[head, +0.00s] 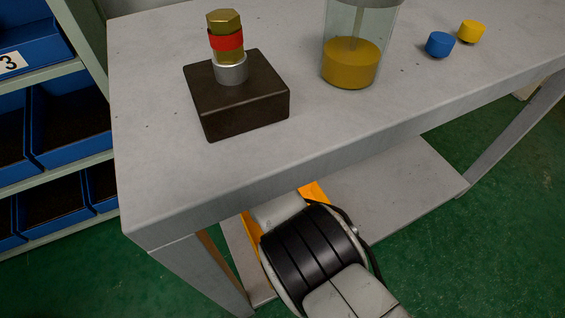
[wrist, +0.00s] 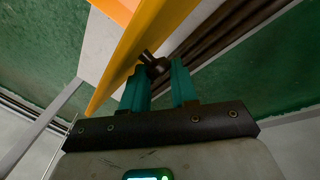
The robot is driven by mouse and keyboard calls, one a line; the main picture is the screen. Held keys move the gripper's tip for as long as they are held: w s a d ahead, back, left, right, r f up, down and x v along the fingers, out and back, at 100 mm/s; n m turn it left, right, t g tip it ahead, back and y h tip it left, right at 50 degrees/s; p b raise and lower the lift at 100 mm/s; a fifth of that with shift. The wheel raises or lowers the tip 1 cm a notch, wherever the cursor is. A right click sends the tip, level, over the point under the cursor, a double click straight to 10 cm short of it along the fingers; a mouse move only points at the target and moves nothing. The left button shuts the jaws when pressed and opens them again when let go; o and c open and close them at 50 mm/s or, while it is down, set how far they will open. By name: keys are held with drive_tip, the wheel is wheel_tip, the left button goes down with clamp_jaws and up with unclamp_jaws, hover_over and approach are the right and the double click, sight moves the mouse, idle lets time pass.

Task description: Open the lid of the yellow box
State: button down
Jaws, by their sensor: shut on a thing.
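The yellow box (head: 315,192) is below the tabletop in the head view, mostly hidden by my arm and the table. In the wrist view a yellow panel (wrist: 135,52), seen nearly edge-on, runs diagonally past my gripper, with an orange-yellow part (wrist: 117,9) above it. It looks like the lid, but I cannot tell how far it is open. A small dark knob (wrist: 152,62) sticks out from the panel. My gripper (wrist: 161,74) has its teal fingers shut on this knob. The gripper is hidden in the head view.
The grey table (head: 330,140) stands above the box and my arm. A lower shelf (head: 405,190) lies beneath. On top are a dark block (head: 240,105) with a brass fitting (head: 226,45), a glass jar (head: 352,50), and blue (head: 440,44) and yellow (head: 472,32) caps. Blue bins (head: 65,115) stand left.

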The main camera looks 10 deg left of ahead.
drive_tip(key=shift+s+a+f+b, duration=0.2)
drive_tip(key=shift+a+f+b, duration=0.2)
drive_tip(key=shift+a+f, duration=0.15)
drive_tip(key=c, duration=0.8)
unclamp_jaws()
drive_tip(key=shift+a, duration=0.15)
drive_tip(key=shift+c, duration=0.2)
drive_tip(key=shift+r, duration=0.1)
drive_tip(key=shift+w+r, duration=0.1)
drive_tip(key=shift+r, duration=0.1)
drive_tip(key=shift+d+r+p, duration=0.15)
drive_tip(key=shift+d+p, duration=0.15)
drive_tip(key=shift+p, duration=0.3)
